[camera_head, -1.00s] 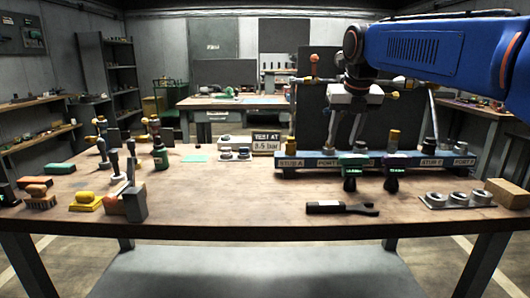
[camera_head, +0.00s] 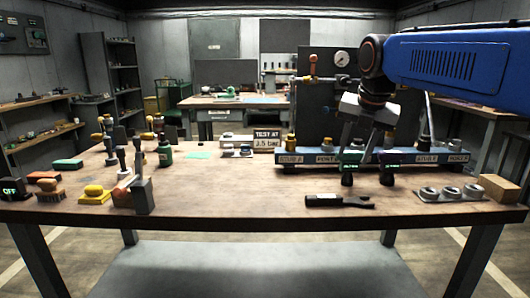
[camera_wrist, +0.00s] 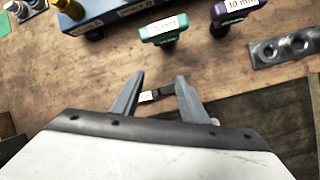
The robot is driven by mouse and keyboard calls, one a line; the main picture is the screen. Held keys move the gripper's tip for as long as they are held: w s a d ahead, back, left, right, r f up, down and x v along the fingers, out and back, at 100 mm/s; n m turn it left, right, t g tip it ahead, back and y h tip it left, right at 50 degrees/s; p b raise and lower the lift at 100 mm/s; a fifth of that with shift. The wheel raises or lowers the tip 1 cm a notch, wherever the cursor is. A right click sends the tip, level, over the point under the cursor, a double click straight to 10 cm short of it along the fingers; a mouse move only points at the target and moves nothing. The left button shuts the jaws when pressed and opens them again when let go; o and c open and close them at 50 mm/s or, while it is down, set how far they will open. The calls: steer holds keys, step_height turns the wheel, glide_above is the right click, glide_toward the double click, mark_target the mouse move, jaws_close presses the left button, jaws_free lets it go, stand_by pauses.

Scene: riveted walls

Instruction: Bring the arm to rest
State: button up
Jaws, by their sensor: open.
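My gripper (camera_head: 362,150) hangs from the blue arm above the back right of the workbench (camera_head: 250,205). Its two grey fingers are spread with nothing between them; the wrist view shows them apart too (camera_wrist: 158,92).
A grey holder with several rings (camera_head: 450,194) and a cardboard box (camera_head: 500,188) stand at the right. A dark panel with a gauge (camera_head: 342,58) rises behind the rail. Brushes, a yellow item (camera_head: 93,190) and a grey block (camera_head: 143,196) stand left. The bench's front middle is clear.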

steer(key=s+d+f+m, duration=0.2)
steer(key=s+f+m, duration=1)
steer(key=m, duration=0.3)
steer(key=s+d+f+m, duration=0.3)
steer(key=s+f+m, duration=0.9)
steer(key=s+m, duration=0.3)
steer(key=shift+s+d+f+m, duration=0.15)
steer(key=shift+s+m, duration=0.1)
steer(key=shift+m, duration=0.25)
